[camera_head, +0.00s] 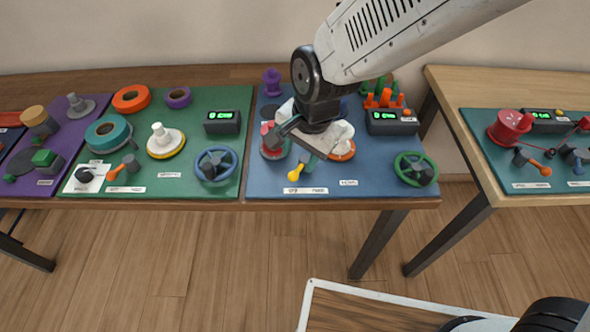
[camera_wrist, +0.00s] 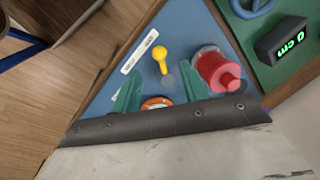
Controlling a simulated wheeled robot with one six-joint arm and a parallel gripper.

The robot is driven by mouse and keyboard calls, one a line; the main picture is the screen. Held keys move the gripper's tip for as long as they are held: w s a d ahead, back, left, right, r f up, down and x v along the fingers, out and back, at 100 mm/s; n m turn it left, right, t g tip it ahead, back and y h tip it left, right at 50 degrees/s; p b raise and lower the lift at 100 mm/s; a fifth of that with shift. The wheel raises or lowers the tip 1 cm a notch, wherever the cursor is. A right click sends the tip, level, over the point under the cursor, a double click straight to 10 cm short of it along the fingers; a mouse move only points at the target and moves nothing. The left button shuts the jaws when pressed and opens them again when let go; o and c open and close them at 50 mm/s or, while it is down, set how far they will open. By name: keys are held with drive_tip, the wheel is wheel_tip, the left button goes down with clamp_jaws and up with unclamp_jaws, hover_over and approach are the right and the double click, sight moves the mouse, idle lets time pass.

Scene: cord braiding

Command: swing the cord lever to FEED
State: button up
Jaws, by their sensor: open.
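A lever with a yellow knob (camera_head: 294,175) stands near the front edge of the blue mat (camera_head: 380,184), left of the mat's middle. A white two-part label (camera_head: 306,190) lies in front of it; I cannot read its words. In the wrist view the yellow lever (camera_wrist: 160,60) shows just beyond and between the fingertips, with the label (camera_wrist: 140,52) beside it. My gripper (camera_head: 303,159) is open and empty over the blue mat, close behind the yellow knob. In the wrist view its green fingers (camera_wrist: 160,75) are spread apart, and I see no contact with the lever.
A red spool (camera_wrist: 222,72) stands beside my gripper. The blue mat also holds a green handwheel (camera_head: 416,169) and a display box (camera_head: 392,121). A green mat (camera_head: 200,184) at left carries an orange lever (camera_head: 125,166) and a blue handwheel (camera_head: 215,164).

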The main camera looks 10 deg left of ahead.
sight(294, 173)
drive_tip(key=f, duration=0.4)
drive_tip(key=a+f, duration=0.1)
drive_tip(key=f, duration=0.2)
drive_tip(key=shift+w+a, duration=0.1)
drive_tip(key=shift+w, duration=0.15)
clamp_jaws()
